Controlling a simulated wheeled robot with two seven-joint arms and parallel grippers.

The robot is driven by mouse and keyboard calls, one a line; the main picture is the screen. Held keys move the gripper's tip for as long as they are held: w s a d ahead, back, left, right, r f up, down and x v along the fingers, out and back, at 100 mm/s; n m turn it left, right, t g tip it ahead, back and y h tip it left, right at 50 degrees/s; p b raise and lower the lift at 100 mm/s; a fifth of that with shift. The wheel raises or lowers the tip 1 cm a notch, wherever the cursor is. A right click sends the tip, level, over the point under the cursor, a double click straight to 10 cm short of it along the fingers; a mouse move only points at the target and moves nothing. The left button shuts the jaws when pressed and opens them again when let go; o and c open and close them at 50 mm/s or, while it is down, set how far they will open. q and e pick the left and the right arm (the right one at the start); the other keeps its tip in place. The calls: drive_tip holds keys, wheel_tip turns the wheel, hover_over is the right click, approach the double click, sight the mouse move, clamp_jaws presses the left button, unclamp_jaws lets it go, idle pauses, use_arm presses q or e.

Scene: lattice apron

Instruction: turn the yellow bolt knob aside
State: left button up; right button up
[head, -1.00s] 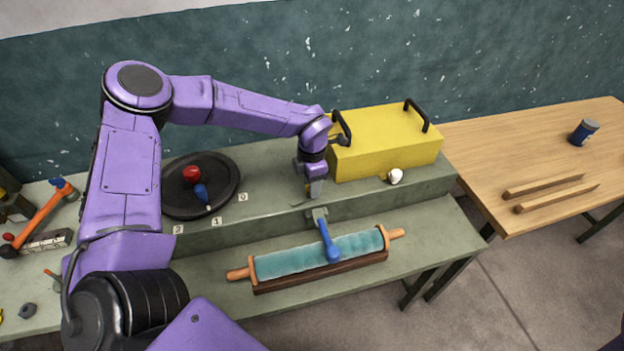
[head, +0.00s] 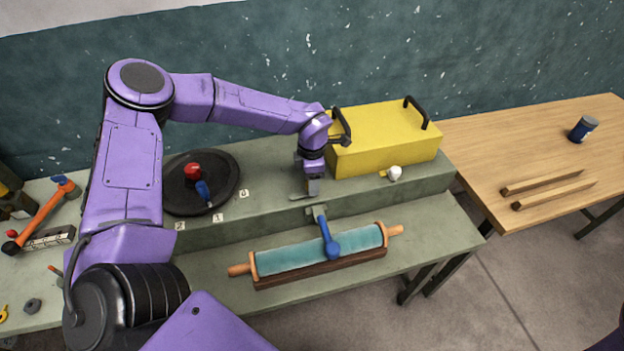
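A small yellow piece (head: 383,174) shows low at the front of the yellow box (head: 385,140), right beside a round white knob (head: 395,173). I cannot tell whether this small yellow piece is the bolt knob. My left gripper (head: 312,192) points down over the raised green ledge, to the left of the box and clear of the white knob. Its fingers are small and seen from above, so I cannot tell whether they are open or shut. My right gripper is out of view.
The box has two black handles (head: 416,112). A blue lever (head: 329,238) stands below my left gripper, over a teal roller (head: 290,258). A black dial plate (head: 222,172) with red and blue knobs lies left. The wooden table (head: 480,150) holds two sticks and a blue can (head: 583,129).

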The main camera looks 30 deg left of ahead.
use_arm(q)
drive_tip(key=shift+o, duration=0.7)
drive_tip(key=shift+r, duration=0.45)
wheel_tip(320, 180, up, 10)
drive_tip(key=b, duration=0.2)
drive_tip(key=shift+f, duration=0.2)
